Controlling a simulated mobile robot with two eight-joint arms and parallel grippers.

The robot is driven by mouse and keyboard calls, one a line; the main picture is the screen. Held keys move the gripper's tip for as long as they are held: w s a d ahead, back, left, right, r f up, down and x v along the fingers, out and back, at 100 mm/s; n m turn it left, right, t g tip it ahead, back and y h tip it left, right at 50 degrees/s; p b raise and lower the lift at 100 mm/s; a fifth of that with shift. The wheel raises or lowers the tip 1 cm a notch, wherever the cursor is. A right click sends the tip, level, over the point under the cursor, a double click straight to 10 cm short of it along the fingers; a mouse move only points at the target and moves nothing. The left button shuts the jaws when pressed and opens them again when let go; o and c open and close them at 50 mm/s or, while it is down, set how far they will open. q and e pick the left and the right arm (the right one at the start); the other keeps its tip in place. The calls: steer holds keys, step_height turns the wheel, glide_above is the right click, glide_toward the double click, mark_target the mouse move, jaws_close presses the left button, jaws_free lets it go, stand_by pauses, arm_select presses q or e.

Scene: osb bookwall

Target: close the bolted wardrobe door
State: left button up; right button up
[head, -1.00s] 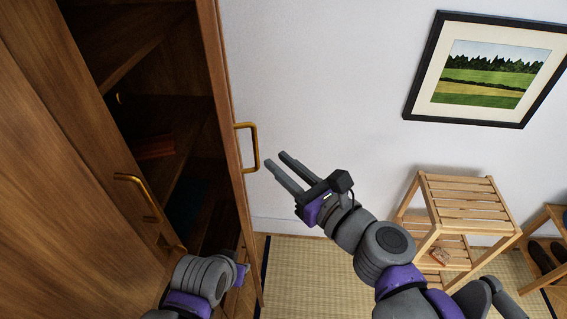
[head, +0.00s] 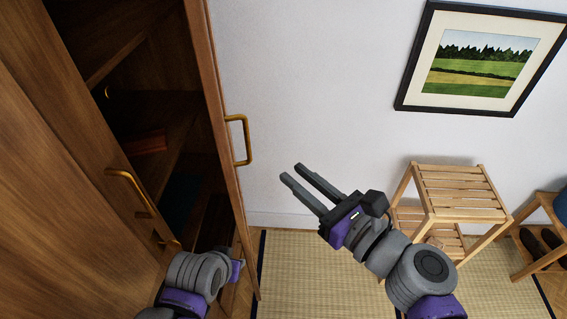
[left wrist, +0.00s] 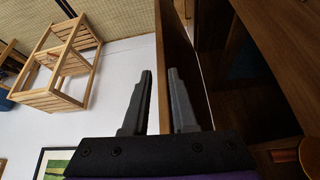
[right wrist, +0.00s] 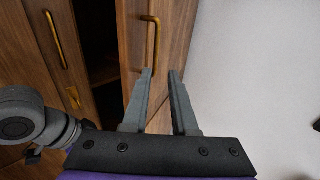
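The wardrobe's right door (head: 215,110) stands open, seen nearly edge-on in the head view, with a brass handle (head: 240,140) on its outer face. The handle also shows in the right wrist view (right wrist: 152,42). The left door (head: 60,150) has a brass handle (head: 130,190) and a small brass fitting (right wrist: 73,97), perhaps the bolt. My right gripper (head: 291,172) is open and empty, right of the open door and apart from its handle. My left gripper (left wrist: 159,72) is open at the open door's edge; contact is unclear. Its fingers are hidden in the head view.
The dark wardrobe interior (head: 150,90) has shelves. A slatted wooden stand (head: 460,190) and a shoe rack (head: 545,240) stand along the wall at right. A framed picture (head: 480,60) hangs above. The tatami floor (head: 310,275) between wardrobe and stand is clear.

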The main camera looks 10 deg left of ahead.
steer(key=shift+v, duration=2.1)
